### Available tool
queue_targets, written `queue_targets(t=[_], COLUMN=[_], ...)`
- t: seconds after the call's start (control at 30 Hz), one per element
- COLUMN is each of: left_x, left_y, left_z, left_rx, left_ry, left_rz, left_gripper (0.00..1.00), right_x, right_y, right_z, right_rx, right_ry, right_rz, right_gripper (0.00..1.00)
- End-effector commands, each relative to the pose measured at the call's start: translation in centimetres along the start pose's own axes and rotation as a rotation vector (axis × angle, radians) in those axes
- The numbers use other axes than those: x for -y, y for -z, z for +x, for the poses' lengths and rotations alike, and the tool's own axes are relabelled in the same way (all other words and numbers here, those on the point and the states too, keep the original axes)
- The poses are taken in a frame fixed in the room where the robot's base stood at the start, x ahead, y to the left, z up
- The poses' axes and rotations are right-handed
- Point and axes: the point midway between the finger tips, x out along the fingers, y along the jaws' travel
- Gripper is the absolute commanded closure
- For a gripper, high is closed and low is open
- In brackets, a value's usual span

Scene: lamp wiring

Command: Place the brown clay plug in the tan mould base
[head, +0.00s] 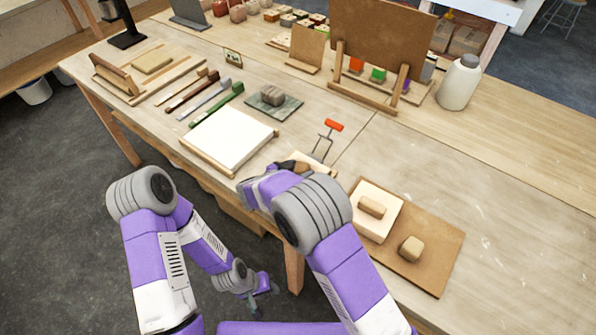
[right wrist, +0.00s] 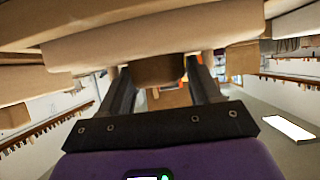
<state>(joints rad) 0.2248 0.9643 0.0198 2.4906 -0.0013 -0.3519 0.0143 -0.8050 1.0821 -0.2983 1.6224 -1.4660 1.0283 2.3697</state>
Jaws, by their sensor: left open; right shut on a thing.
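My right gripper (right wrist: 162,88) is shut on a brown block (right wrist: 158,69), which looks like the brown clay plug, in the right wrist view. A broad tan slab crosses above that block; I cannot tell whether they touch. In the head view my right wrist hides most of this gripper at the table's front edge. A flat tan piece (head: 321,172) shows partly beside it; whether this is the mould base is unclear. A pale block (head: 385,223) with a tan lump (head: 371,207) on top lies to the right. My left gripper (head: 264,296) is open and empty, low in front of the table.
A brown board (head: 440,262) carries the pale block and another tan lump (head: 411,248). A white slab (head: 228,138), an orange-handled wire tool (head: 333,126) and several tools lie behind and left. A white bottle (head: 460,82) and an upright board stand behind. The table's right side is bare.

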Motion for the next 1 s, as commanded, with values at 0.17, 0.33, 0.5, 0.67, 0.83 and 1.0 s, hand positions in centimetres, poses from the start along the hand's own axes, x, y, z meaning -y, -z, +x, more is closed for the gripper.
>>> queue_targets(t=[0.17, 0.33, 0.5, 0.67, 0.83, 1.0], left_x=[0.2, 0.2, 0.2, -0.2, -0.4, -0.3], left_y=[0.0, 0.0, 0.0, 0.0, 0.0, -0.1], left_z=[0.7, 0.6, 0.5, -0.6, -1.1, -0.9], left_rx=[0.000, 0.000, 0.000, 0.000, -0.001, 0.000], left_ry=[0.000, 0.000, 0.000, 0.000, 0.000, 0.000], left_rz=[0.000, 0.000, 0.000, 0.000, 0.000, 0.000], left_gripper=[0.57, 0.57, 0.57, 0.57, 0.57, 0.57], right_x=[-0.1, -0.2, -0.2, -0.3, 0.0, -0.1], right_y=[-0.7, -0.9, -1.0, -0.6, -0.2, -0.1], right_z=[0.3, 0.3, 0.3, 0.0, -2.3, -6.5], right_rx=[0.007, 0.013, 0.016, 0.018, 0.015, 0.009], right_ry=[-0.001, -0.003, -0.005, -0.006, 0.002, 0.002], right_rz=[-0.001, -0.003, -0.005, -0.008, -0.006, -0.005], right_gripper=[0.78, 0.27, 0.27, 0.27, 0.27, 0.27])
